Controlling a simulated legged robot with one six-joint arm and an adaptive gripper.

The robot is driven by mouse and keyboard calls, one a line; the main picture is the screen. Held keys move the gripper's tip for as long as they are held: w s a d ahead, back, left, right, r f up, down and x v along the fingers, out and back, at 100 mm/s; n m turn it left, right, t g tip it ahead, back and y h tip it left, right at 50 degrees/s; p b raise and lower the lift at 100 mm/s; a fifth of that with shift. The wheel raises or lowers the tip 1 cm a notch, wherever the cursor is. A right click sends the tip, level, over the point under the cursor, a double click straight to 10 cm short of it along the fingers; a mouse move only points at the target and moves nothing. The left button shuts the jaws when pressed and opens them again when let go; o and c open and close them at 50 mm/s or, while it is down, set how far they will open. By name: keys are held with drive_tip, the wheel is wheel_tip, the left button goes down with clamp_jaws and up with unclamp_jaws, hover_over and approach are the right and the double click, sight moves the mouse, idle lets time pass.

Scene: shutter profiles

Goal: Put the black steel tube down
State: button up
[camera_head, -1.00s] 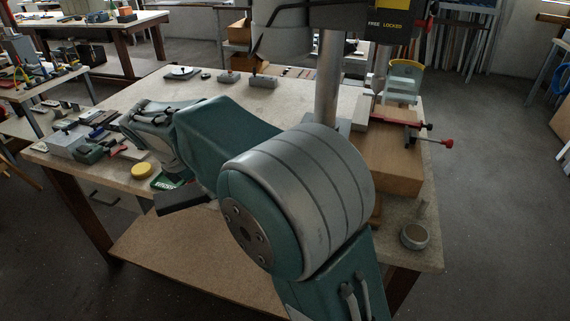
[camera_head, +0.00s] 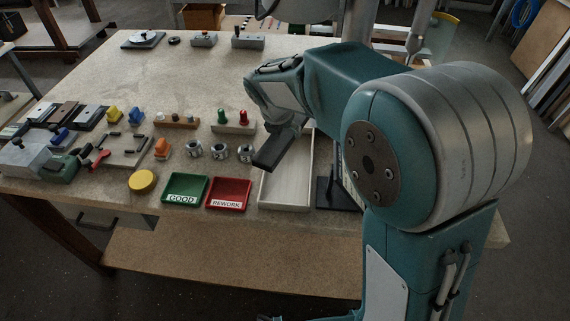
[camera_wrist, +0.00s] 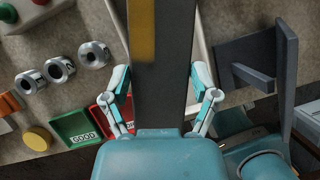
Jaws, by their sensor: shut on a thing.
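The black steel tube (camera_wrist: 160,75) runs lengthwise up the middle of the wrist view, with a yellow mark (camera_wrist: 142,30) near its far end. My gripper (camera_wrist: 162,95) has a finger on each side of the tube and is shut on it. In the head view the tube (camera_head: 274,150) shows as a short dark end below my gripper (camera_head: 284,122), over the left edge of a pale open tray (camera_head: 286,191). The rest of the tube is hidden there by my arm. I cannot tell its exact height above the bench.
A green GOOD tray (camera_head: 185,190) and a red REWORK tray (camera_head: 228,193) lie left of the pale tray. A dark stand (camera_head: 330,193) is at its right. Several small parts and tools crowd the bench's left.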

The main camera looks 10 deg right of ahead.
drive_tip(key=d+n, duration=0.1)
drive_tip(key=d+f+n+y, duration=0.1)
drive_tip(key=shift+w+d+n, duration=0.15)
drive_tip(key=shift+d+n, duration=0.05)
drive_tip(key=shift+n, duration=0.1)
drive_tip(key=shift+d+f+n+t+y, duration=0.2)
drive_tip(key=shift+n+t+y, duration=0.1)
drive_tip(key=shift+n, duration=0.1)
drive_tip(key=shift+w+a+n, duration=0.1)
drive_tip(key=shift+n, duration=0.2)
drive_tip(key=shift+a+f, duration=0.15)
drive_tip(key=shift+a, duration=0.2)
hover_over(290, 163)
drive_tip(key=s+a, duration=0.1)
drive_tip(key=a, duration=0.1)
drive_tip(key=f, duration=0.4)
drive_tip(key=shift+s+d+f, duration=0.1)
drive_tip(key=shift+s+d, duration=0.1)
drive_tip(key=shift+d+f, duration=0.25)
drive_tip(key=shift+f, duration=0.25)
drive_tip(key=shift+d+f, duration=0.25)
drive_tip(key=shift+f, duration=0.2)
drive_tip(key=shift+d+f, duration=0.25)
drive_tip(key=shift+d, duration=0.05)
wheel_tip(290, 163, down, 3)
drive_tip(key=shift+a+f, duration=0.2)
drive_tip(key=shift+a, duration=0.3)
drive_tip(key=o, duration=1)
drive_tip(key=shift+o, duration=0.9)
drive_tip(key=shift+d, duration=0.4)
